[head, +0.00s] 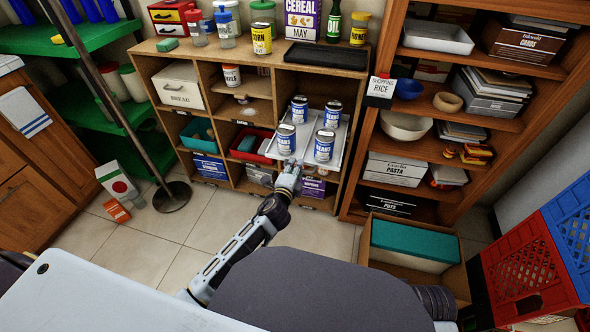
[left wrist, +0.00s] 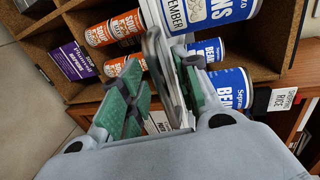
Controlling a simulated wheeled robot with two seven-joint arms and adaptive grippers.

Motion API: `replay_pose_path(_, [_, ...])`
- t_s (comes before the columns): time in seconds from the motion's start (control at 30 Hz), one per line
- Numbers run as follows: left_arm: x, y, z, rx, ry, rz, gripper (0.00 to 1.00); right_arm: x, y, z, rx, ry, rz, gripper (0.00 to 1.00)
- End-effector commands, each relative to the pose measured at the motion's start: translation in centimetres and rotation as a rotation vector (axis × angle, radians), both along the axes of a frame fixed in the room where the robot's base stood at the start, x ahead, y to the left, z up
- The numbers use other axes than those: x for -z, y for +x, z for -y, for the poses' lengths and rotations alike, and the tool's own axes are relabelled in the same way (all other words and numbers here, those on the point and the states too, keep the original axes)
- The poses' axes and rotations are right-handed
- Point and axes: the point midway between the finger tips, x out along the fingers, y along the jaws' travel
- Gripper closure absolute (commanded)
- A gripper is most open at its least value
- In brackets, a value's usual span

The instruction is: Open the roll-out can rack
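The roll-out can rack is a pale tray (head: 309,143) standing out from the right side of the low brown shelf unit (head: 222,62). Several blue and white bean cans (head: 324,146) stand on it. My left gripper (head: 289,168) is at the rack's front end. In the left wrist view, the green-padded fingers (left wrist: 165,85) stand either side of a grey loop handle (left wrist: 153,48). A gap shows between the handle and the left-hand finger, so the gripper looks open around it. The rack's runners are hidden. My right gripper is out of view.
A tall brown bookcase (head: 376,118) stands close right of the rack. An open box with a teal lid (head: 415,240) and a red crate (head: 522,270) are on the floor at right. A pole on a round base (head: 172,196) stands at left. Floor tiles between are clear.

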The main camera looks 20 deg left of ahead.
Motion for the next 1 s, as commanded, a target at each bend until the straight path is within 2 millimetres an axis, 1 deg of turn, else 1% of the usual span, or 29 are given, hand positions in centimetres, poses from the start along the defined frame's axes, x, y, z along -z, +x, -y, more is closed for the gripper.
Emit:
replay_pose_path(0.27, [-0.1,-0.1,0.0,0.0,0.0,0.001,0.68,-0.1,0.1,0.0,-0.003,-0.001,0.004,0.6])
replay_pose_path(0.47, [-0.2,-0.8,0.0,0.0,0.0,0.001,0.68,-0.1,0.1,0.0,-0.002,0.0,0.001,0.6])
replay_pose_path(1.0, [-1.1,-5.3,0.0,0.001,0.0,0.0,0.68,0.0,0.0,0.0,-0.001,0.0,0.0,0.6])
